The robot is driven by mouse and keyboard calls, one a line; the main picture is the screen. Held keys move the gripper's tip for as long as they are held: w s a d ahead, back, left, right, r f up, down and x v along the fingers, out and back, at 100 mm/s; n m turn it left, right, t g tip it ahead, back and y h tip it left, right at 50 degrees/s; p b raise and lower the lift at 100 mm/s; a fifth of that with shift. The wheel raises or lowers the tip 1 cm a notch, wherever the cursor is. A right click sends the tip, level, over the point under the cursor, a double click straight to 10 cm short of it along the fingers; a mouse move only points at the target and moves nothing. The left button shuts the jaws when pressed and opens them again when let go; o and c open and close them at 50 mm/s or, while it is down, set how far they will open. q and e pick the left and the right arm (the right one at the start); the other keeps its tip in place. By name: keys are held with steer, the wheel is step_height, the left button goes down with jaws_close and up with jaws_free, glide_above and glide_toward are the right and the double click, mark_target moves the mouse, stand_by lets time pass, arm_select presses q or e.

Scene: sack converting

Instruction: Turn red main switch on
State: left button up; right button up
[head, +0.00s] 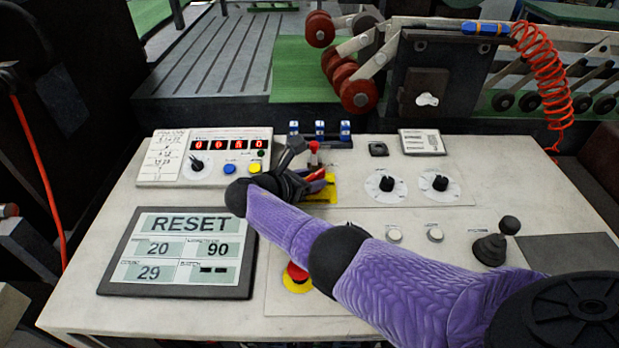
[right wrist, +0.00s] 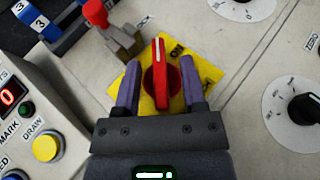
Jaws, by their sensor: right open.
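The red main switch (right wrist: 160,78) is a rotary knob on a yellow plate (right wrist: 207,73) in the right wrist view. Its handle ridge points nearly straight up in that picture. My right gripper (right wrist: 160,90) is open, with one purple-grey finger on each side of the knob; I cannot tell whether either finger touches it. In the head view my right gripper (head: 312,181) reaches over the yellow plate (head: 331,190) and hides most of the switch. My left gripper is not in view.
A red-tipped lever (head: 314,155) stands just behind the switch. Blue rockers (head: 320,129), a counter box (head: 205,158) and two dials (head: 386,184) surround it. A red emergency button (head: 296,272) sits partly under my right arm. A RESET display (head: 180,250) lies at left.

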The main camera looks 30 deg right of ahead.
steer(key=p+v, duration=0.3)
steer(key=v, duration=0.6)
steer(key=shift+a+r, duration=0.15)
steer(key=shift+a, duration=0.05)
steer(key=shift+s+a+r, duration=0.1)
steer(key=shift+a, duration=0.15)
